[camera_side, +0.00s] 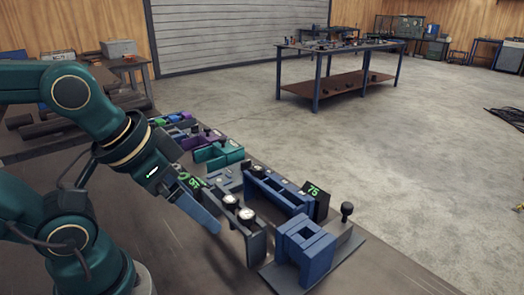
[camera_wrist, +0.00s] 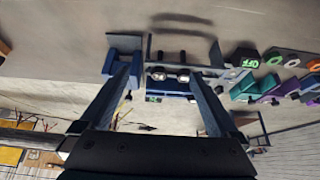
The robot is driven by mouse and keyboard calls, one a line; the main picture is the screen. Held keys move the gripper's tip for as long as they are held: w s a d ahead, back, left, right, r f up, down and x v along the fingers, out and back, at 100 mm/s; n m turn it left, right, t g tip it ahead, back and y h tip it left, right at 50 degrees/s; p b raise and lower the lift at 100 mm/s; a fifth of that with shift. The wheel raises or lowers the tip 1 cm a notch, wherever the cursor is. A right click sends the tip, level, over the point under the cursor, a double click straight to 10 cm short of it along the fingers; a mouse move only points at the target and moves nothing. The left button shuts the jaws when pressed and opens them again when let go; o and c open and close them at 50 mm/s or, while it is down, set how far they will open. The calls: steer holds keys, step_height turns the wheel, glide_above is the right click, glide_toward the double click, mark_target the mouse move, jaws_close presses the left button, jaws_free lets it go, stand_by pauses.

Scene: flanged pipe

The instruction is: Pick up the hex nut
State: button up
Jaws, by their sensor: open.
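I cannot make out a hex nut for certain in either view; any nut among the parts is too small or hidden. My gripper (camera_side: 203,213) reaches down over the bench from the left in the side view. In the wrist view my gripper (camera_wrist: 160,75) has its two long fingers spread wide, with nothing seen held between them. Beyond the fingers are two round white-faced gauges (camera_wrist: 170,76) on a dark stand. The same gauges (camera_side: 239,207) stand just right of my gripper in the side view.
A blue slotted block (camera_side: 305,248) stands on a plate at the bench's front right, near a black knob (camera_side: 347,209). A long blue fixture (camera_side: 276,192) and a "75" display (camera_side: 316,195) are behind it. Teal (camera_side: 218,153) and purple parts line the far edge.

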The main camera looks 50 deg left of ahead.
steer(key=shift+c, duration=1.4)
